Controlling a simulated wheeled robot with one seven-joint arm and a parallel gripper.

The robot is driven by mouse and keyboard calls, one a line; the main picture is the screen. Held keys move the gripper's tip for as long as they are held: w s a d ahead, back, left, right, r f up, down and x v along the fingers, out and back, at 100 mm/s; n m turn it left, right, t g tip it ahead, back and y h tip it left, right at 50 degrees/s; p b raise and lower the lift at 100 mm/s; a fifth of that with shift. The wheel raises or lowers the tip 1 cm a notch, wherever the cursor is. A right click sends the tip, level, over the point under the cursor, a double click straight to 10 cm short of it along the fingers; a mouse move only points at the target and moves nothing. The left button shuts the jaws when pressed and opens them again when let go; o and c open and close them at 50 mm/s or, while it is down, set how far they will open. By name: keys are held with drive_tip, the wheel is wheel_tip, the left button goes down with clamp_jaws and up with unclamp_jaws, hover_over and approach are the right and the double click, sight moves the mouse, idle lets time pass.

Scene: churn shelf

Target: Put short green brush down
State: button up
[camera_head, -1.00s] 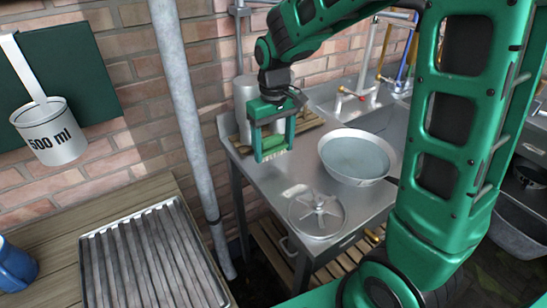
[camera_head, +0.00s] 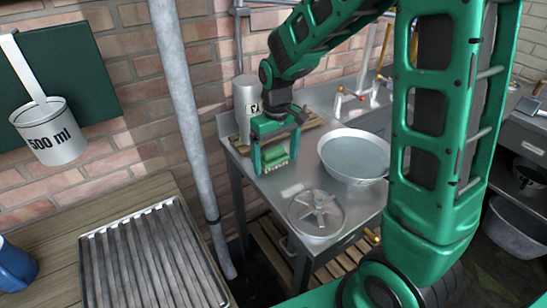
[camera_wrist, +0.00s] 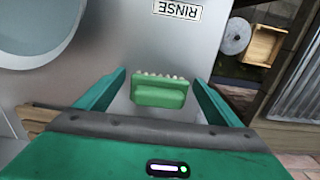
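The short green brush (camera_head: 275,156) has a green back and pale bristles. My gripper (camera_head: 277,157) is over the left part of the metal sink table (camera_head: 262,184), with a finger on each side of the brush. In the wrist view the brush (camera_wrist: 160,93) lies between the open fingers (camera_wrist: 160,85), with a gap on both sides. The brush appears to rest on the metal top; its contact underneath is hidden.
A white RINSE label (camera_wrist: 178,8) is on the metal top near the brush. A round metal bowl (camera_head: 354,155) stands to the right, and a spoked metal disc (camera_head: 316,213) lies in front. A metal canister (camera_head: 247,105) stands behind my gripper.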

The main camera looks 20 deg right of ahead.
sight(276, 159)
wheel_tip(276, 159, up, 12)
drive_tip(key=s+d+m, duration=0.4)
drive_tip(key=s+d, duration=0.7)
drive_tip(key=s+d+f+m, duration=0.1)
drive_tip(key=s+d+m, duration=0.1)
drive_tip(key=s, duration=0.5)
drive_tip(key=s+d+f+m, duration=0.2)
drive_tip(key=s+d, duration=0.1)
drive_tip(key=s, duration=0.5)
drive_tip(key=shift+s+d+m, duration=0.2)
drive_tip(key=shift+d+m, duration=0.1)
drive_tip(key=shift+d, duration=0.1)
drive_tip(key=shift+f, duration=0.1)
drive_tip(key=shift+w+f, duration=0.25)
drive_tip(key=shift+w, duration=0.4)
